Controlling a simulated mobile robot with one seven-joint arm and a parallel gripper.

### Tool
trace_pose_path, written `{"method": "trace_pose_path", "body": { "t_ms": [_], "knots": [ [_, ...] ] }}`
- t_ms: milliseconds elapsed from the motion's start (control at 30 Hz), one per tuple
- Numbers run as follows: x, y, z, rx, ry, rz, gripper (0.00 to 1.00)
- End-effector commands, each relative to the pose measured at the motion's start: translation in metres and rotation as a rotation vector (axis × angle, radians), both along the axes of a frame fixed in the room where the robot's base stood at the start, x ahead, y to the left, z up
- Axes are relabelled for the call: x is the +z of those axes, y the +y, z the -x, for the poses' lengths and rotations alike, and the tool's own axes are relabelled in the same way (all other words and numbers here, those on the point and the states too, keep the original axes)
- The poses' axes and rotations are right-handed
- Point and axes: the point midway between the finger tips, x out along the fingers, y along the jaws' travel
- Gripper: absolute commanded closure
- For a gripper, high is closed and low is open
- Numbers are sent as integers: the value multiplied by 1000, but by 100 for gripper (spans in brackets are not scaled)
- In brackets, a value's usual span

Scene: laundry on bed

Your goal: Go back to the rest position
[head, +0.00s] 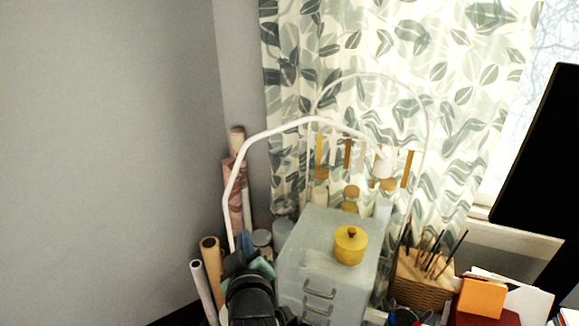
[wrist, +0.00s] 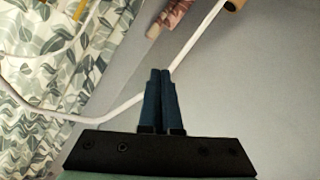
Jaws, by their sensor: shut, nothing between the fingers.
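My gripper (wrist: 160,75) shows in the wrist view with its two dark blue fingers together, shut and empty. Behind the fingers are a grey wall, a white curved tube and the leaf-pattern curtain. In the head view part of my dark arm (head: 250,295) shows at the bottom, left of the grey drawer unit; the fingertips cannot be made out there. No laundry or bed shows in either view.
A grey drawer unit (head: 325,245) bears a yellow lidded pot (head: 350,245). A white curved tube (head: 240,170) arches above it. Rolled tubes (head: 211,262) stand at left. A wicker basket (head: 425,285) and a dark screen (head: 540,165) are at right. The grey wall (head: 100,150) is bare.

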Motion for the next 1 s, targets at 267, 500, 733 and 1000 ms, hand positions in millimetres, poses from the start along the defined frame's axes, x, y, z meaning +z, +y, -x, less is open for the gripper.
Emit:
{"method": "trace_pose_path", "body": {
  "t_ms": [267, 500, 733, 1000],
  "knots": [
    [216, -39, 19, -93, -390, -270, 100],
    [369, -71, 104, -83, -726, -499, 100],
    [441, -85, 180, -30, -929, -631, 100],
    [453, -87, 196, -14, -968, -660, 100]
  ]
}}
